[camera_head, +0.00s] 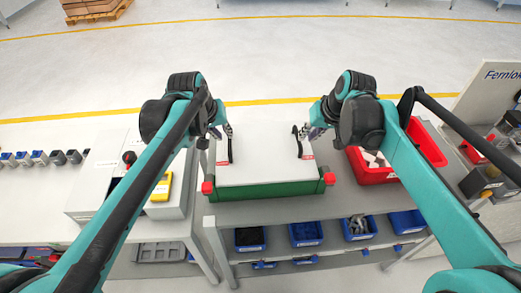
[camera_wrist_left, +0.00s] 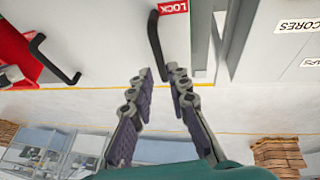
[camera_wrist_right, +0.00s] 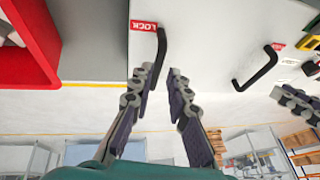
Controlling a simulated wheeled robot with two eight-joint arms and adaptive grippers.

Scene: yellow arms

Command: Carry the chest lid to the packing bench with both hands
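The chest lid (camera_head: 264,155) is a white panel with a black handle at each side, lying on top of a green chest (camera_head: 268,190) with red corner knobs. My left gripper (camera_head: 222,133) is at the lid's left handle (camera_head: 230,148). In the left wrist view my open fingers (camera_wrist_left: 160,75) are on either side of the handle's free end (camera_wrist_left: 155,45). My right gripper (camera_head: 305,132) is at the right handle (camera_head: 298,142). In the right wrist view its open fingers (camera_wrist_right: 158,75) are on either side of that handle (camera_wrist_right: 160,50). I cannot tell whether either finger touches.
A red bin (camera_head: 372,174) with pale items stands right of the chest. Left of it is a bench with a grey box and a yellow item (camera_head: 161,188). Blue bins (camera_head: 305,233) sit on a shelf below.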

